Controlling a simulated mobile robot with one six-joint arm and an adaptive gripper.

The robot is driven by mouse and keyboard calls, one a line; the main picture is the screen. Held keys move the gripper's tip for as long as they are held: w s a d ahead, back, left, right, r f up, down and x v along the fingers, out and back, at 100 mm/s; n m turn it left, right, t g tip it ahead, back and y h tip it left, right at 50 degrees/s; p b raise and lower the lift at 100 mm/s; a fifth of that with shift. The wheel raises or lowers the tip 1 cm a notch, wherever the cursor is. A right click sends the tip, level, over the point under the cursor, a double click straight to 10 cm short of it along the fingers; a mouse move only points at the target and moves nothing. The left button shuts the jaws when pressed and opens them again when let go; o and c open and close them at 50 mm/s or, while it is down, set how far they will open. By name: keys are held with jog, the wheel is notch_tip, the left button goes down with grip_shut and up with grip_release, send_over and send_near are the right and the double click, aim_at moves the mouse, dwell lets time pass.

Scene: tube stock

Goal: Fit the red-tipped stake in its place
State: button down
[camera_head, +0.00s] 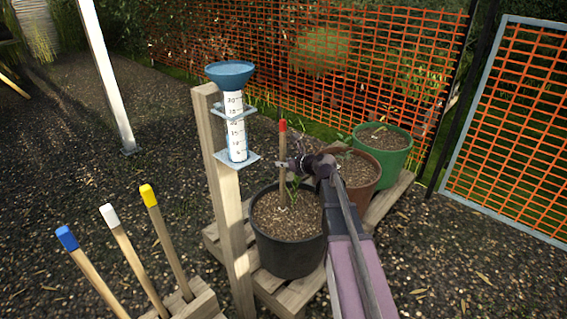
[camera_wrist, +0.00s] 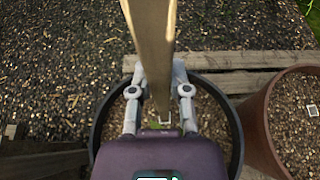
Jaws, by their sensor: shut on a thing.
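The red-tipped stake (camera_head: 283,182) is upright over the black pot (camera_head: 290,262), with its red end up. My gripper (camera_head: 284,164) is shut on it below the red tip. In the wrist view the stake (camera_wrist: 153,45) runs down between my two fingers (camera_wrist: 159,105), over the black pot (camera_wrist: 231,118). The red tip is outside that view. The stake's lower end is at or near the soil; I cannot tell whether it is in the soil. A small green plant (camera_head: 293,190) grows beside it.
A wooden post (camera_head: 229,200) with a blue-topped rain gauge (camera_head: 236,125) stands left of the pot. A brown pot (camera_head: 365,170) and green pot (camera_head: 390,150) stand behind on the pallet. Blue-, white- and yellow-tipped stakes (camera_head: 165,240) stand in a wooden holder at front left.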

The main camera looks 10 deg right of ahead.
jog(key=shift+f+b, duration=0.55)
jog(key=shift+f, duration=0.2)
jog(key=c, duration=0.5)
grip_release()
